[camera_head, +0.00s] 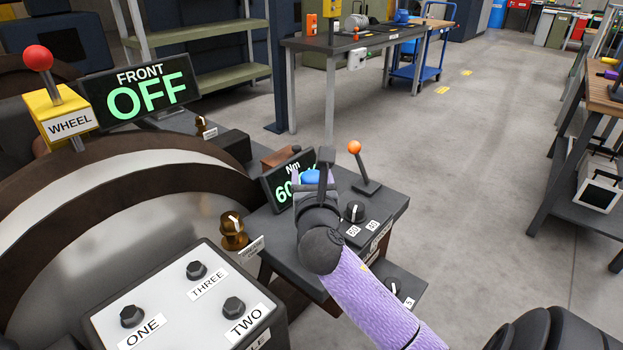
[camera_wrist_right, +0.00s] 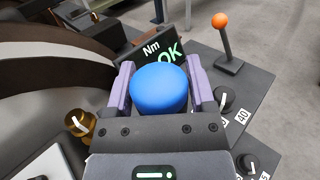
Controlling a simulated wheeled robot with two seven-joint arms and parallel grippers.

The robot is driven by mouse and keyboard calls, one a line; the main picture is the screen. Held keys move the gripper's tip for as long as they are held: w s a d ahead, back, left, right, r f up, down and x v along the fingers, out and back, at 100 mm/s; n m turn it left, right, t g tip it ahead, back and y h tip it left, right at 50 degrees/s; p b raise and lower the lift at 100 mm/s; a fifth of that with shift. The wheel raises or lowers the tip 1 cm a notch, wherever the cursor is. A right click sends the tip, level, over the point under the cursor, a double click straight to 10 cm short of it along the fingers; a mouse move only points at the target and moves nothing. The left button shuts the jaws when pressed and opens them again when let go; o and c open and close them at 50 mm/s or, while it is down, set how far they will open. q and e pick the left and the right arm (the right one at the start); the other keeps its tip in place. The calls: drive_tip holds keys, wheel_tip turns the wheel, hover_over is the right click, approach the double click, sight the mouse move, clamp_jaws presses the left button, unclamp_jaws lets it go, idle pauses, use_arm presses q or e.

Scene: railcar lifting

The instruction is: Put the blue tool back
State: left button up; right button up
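The blue tool (camera_wrist_right: 160,88) shows as a round blue top between the two purple fingers of my right gripper (camera_wrist_right: 160,92) in the right wrist view. The fingers flank it closely on both sides and look shut on it. In the head view the right gripper (camera_head: 312,182) is over the dark bench (camera_head: 385,212), in front of the Nm display (camera_head: 279,187); only a bit of the blue tool (camera_head: 311,176) shows there. The tool's lower part is hidden, so I cannot tell whether it touches the bench. My left gripper is not in view.
An orange-knobbed lever (camera_head: 366,170) and a black dial (camera_head: 353,212) stand right of the gripper. A brass fitting (camera_head: 233,231) and a panel with bolts ONE, TWO, THREE (camera_head: 180,300) lie left. The large wheel (camera_head: 120,215) fills the left. Open floor (camera_head: 480,180) lies right.

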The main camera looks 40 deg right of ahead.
drive_tip(key=shift+o, duration=1.1)
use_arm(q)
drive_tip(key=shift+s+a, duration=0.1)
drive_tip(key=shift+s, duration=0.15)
use_arm(e)
drive_tip(key=shift+o, duration=0.2)
drive_tip(key=shift+r, duration=0.15)
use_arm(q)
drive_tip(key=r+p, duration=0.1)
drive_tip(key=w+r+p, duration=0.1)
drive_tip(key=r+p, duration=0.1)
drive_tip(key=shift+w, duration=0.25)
use_arm(e)
drive_tip(key=v, duration=1.2)
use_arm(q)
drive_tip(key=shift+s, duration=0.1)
